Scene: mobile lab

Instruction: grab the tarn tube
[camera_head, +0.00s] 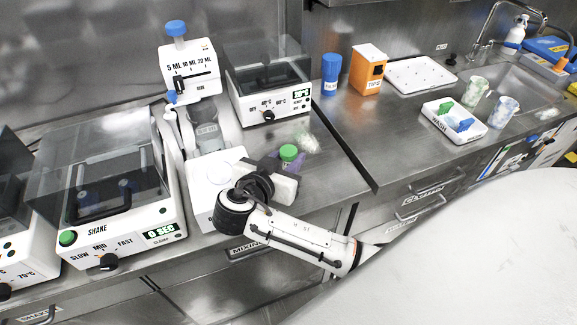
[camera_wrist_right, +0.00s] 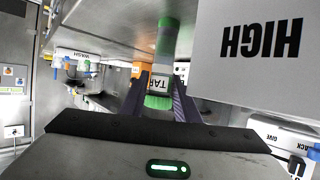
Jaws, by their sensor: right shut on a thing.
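The tarn tube, with a green cap (camera_head: 288,152), is at the right gripper, beside the white device at the counter's front. It also shows in the right wrist view, with a white label reading "TAR" (camera_wrist_right: 160,83), between the two dark purple fingers. My right gripper (camera_head: 290,161) is shut on the tube. The lower part of the tube is hidden in the head view by the gripper and wrist. My left gripper is not in view.
A white device (camera_head: 203,200) stands left of my right gripper; its face marked "HIGH" (camera_wrist_right: 248,40) is close in the wrist view. A heater (camera_head: 268,95) stands behind. A blue container (camera_head: 330,75) and orange tips box (camera_head: 368,70) are farther right. Counter right of the gripper is clear.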

